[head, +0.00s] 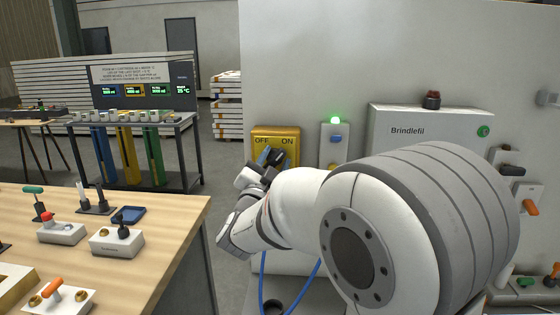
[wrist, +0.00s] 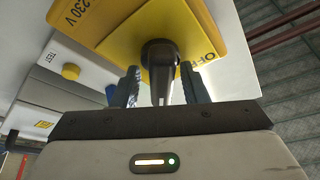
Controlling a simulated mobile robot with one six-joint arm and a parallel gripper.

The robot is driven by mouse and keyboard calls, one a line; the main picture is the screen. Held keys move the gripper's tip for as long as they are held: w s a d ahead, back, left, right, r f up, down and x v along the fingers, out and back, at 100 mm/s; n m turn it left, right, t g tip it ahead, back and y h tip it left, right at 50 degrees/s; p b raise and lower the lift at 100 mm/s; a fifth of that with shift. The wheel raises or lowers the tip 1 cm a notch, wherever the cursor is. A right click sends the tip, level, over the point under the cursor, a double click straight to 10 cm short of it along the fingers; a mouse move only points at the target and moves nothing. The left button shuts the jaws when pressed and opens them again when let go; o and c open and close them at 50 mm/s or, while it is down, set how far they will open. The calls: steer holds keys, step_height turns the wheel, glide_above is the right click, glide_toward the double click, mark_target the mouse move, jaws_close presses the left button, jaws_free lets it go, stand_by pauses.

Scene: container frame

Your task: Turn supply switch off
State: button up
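The supply switch is a yellow plate (head: 290,138) marked OFF and ON, on the pale wall. In the wrist view the yellow plate (wrist: 112,38) shows upside down with "230 V" and OFF legible. A dark switch lever (wrist: 160,62) sticks out from it towards my gripper. My gripper (wrist: 162,88) is at the plate, its two dark fingers on either side of the lever. The fingers look spread, with gaps to the lever. In the head view my gripper (head: 268,158) covers the lower part of the plate, so the lever's position is unclear there.
A white box with a lit green lamp (head: 336,121) and blue button (head: 336,139) is right of the switch. The Brindlefil cabinet (head: 400,150) is further right, partly behind my arm. A wooden table (head: 170,210) with small devices stands at left. Floor shows between table and wall.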

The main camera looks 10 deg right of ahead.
steer(key=shift+o, duration=0.3)
steer(key=shift+w+a+f, duration=0.1)
steer(key=shift+f, duration=0.2)
steer(key=shift+r, duration=0.2)
steer(key=b+v, duration=0.2)
steer(key=v, duration=0.6)
steer(key=shift+w, duration=0.1)
